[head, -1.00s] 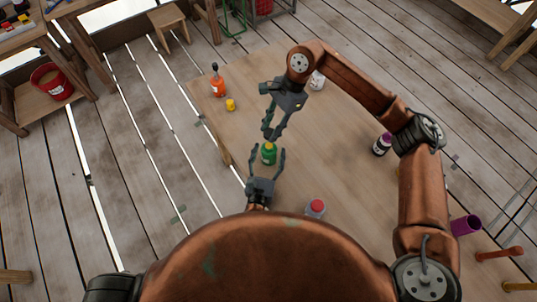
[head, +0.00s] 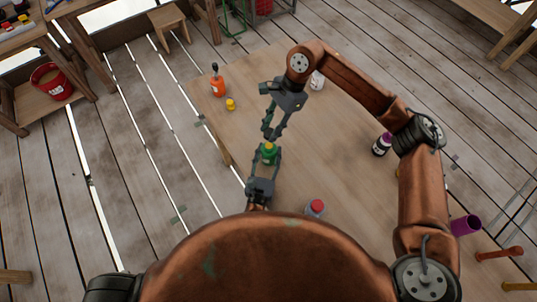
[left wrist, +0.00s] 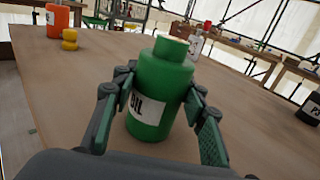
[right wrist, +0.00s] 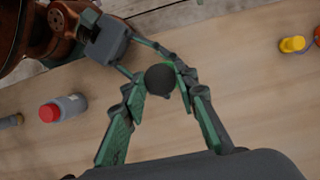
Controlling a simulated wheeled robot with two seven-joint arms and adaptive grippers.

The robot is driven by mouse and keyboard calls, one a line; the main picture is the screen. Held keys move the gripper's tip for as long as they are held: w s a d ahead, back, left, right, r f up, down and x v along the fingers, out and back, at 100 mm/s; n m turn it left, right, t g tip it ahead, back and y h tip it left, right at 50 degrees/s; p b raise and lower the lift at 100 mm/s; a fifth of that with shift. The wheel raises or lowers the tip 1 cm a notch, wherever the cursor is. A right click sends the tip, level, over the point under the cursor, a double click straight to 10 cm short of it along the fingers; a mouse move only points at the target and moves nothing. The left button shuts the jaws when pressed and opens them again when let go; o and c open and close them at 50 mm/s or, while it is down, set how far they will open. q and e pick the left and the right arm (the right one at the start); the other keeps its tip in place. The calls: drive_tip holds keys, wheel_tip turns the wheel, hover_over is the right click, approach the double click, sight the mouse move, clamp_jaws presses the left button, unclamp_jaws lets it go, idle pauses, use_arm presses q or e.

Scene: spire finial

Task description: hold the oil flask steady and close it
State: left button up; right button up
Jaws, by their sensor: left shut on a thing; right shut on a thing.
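The green oil flask (head: 268,155) stands on the wooden table, upright with a white label in the left wrist view (left wrist: 162,95). Its neck top shows a pale surface there, with no cap on it. My left gripper (head: 264,160) is shut around the flask's body, one finger on each side. My right gripper (head: 268,134) is above and just beyond the flask, fingers pointing down. In the right wrist view it is shut on a dark round stopper (right wrist: 160,78). The stopper hides part of the flask below it. It looks apart from the flask neck.
A dark bottle with a purple cap (head: 382,144) is at right. The table's middle is clear.

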use_arm(q)
clamp_jaws()
use_arm(e)
hover_over(268, 146)
drive_tip(key=shift+w+d+f, duration=0.15)
drive_tip(key=shift+d+f, duration=0.05)
drive_tip(key=shift+f, duration=1.05)
drive_tip(key=shift+w+d+f, duration=0.1)
drive_tip(key=shift+d+f, duration=0.1)
drive_tip(key=shift+f, duration=1)
drive_tip(key=shift+f, duration=0.9)
drive_tip(key=shift+f, duration=0.55)
